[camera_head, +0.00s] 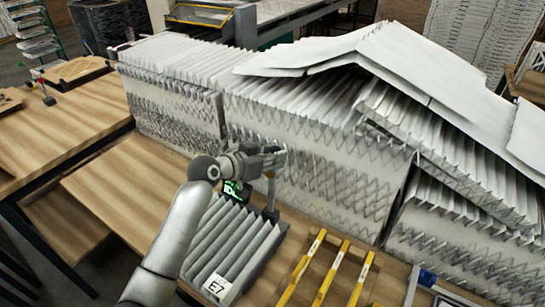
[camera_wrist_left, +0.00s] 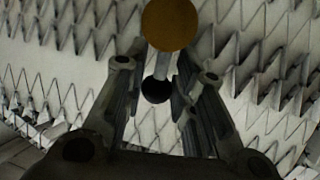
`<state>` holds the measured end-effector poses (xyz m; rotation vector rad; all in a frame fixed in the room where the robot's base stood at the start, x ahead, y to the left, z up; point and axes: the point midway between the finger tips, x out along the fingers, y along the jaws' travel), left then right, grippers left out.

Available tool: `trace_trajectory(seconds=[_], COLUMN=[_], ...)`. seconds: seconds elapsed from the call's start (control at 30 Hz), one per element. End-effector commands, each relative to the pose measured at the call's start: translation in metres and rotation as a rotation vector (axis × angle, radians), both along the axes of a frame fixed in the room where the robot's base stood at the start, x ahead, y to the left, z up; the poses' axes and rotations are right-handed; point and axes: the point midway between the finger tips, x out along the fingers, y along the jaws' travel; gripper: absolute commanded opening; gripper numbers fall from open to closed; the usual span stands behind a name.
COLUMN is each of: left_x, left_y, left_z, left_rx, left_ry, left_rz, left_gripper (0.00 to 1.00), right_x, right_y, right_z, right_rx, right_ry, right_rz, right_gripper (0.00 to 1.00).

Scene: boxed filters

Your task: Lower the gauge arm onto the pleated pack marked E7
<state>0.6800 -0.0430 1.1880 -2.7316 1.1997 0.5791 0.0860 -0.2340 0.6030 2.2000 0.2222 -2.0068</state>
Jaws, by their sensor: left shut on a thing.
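The pleated pack marked E7 (camera_head: 232,243) lies on the wooden table, with its white label (camera_head: 217,285) at the near end. A gauge with a lit green display (camera_head: 234,188) stands at its far end, partly hidden by my left arm. My left gripper (camera_head: 279,160) is above the pack's far right end, shut on the gauge arm (camera_wrist_left: 164,66). In the left wrist view, that arm is a grey stem with an orange-brown round end and a dark ball between the fingers. The gripper hides most of the gauge arm in the head view. My right gripper is not in view.
Large stacks of white pleated filters (camera_head: 310,150) stand right behind the gripper, some slumped at the right. Several yellow strips (camera_head: 333,272) lie right of the pack. A blue-grey device (camera_head: 428,283) is at the lower right. Bare tabletop (camera_head: 130,190) shows at the left.

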Motion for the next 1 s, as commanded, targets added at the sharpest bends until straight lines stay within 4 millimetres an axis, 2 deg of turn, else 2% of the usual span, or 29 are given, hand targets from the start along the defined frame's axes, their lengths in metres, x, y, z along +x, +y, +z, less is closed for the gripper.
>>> trace_trajectory(seconds=[0.27,0.47,0.67,1.0], left_x=[-0.001,-0.005,-0.016,-0.041], left_y=[0.001,0.004,0.013,0.030], left_z=[-0.001,-0.003,-0.006,-0.011], left_rx=[-0.001,-0.017,-0.055,-0.144], left_ry=[-0.002,-0.026,-0.080,-0.203], left_rz=[0.000,0.000,0.000,-0.001], left_gripper=[0.00,0.00,0.00,0.00], right_x=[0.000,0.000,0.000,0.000], right_y=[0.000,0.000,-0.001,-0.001], right_z=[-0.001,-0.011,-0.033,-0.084], right_rx=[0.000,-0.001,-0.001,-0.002], right_ry=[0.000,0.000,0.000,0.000], right_rz=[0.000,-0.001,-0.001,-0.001], right_gripper=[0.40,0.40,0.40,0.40])
